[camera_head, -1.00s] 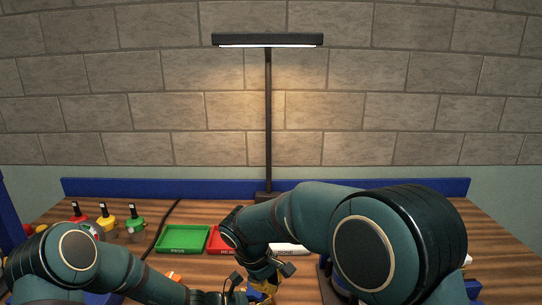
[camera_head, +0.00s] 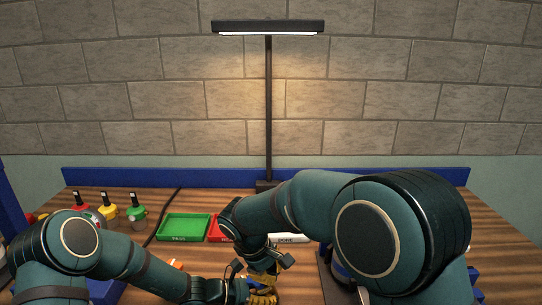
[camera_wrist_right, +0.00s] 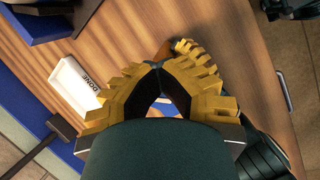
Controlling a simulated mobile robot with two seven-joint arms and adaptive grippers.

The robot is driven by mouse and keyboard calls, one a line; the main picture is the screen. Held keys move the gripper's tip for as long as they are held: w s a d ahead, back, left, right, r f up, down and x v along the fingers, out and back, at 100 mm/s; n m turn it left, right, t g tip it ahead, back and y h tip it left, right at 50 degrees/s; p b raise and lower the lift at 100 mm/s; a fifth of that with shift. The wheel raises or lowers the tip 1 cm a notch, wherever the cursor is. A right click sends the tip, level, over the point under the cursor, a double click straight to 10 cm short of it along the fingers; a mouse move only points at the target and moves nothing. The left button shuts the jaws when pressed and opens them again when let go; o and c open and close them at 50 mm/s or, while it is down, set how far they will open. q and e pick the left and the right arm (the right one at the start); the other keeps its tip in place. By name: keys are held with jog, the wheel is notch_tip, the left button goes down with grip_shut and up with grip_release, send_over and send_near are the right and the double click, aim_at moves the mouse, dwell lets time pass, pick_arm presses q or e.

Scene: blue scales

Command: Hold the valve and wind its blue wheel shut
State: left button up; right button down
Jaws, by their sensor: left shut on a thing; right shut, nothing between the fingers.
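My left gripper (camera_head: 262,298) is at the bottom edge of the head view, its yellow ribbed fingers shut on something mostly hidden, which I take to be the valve. Part of a left finger (camera_wrist_right: 198,52) shows in the right wrist view, just beyond the right fingertips. My right gripper (camera_head: 262,274) is right above the left one. In the right wrist view its yellow fingers (camera_wrist_right: 157,67) meet at the tips with nothing between them. I cannot make out the blue wheel in either view, nor whether the right fingertips touch anything.
A green tray (camera_head: 184,228), a partly hidden red tray (camera_head: 213,230) and a white tray marked DONE (camera_wrist_right: 72,88) stand behind the grippers. A lamp post (camera_head: 268,120) rises at the back of the wooden table (camera_head: 440,215).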

jog(key=shift+s+a+f, duration=0.15)
jog(key=shift+s+f, duration=0.45)
jog(key=shift+s, duration=0.15)
jog(key=shift+s+a+f, duration=0.1)
jog(key=shift+s+a, duration=0.1)
jog(key=shift+s, duration=0.1)
jog(key=shift+s+a+f, duration=0.1)
jog(key=shift+s+a, duration=0.1)
jog(key=shift+a, duration=0.05)
jog(key=shift+s+a, duration=0.1)
jog(key=shift+a, duration=0.05)
jog(key=shift+s, duration=0.25)
send_near(264, 287)
jog(key=shift+s+d+f, duration=0.3)
jog(key=shift+d, duration=0.2)
jog(key=shift+s+d+f, duration=0.25)
jog(key=shift+d+f, duration=0.1)
jog(key=shift+d, duration=0.1)
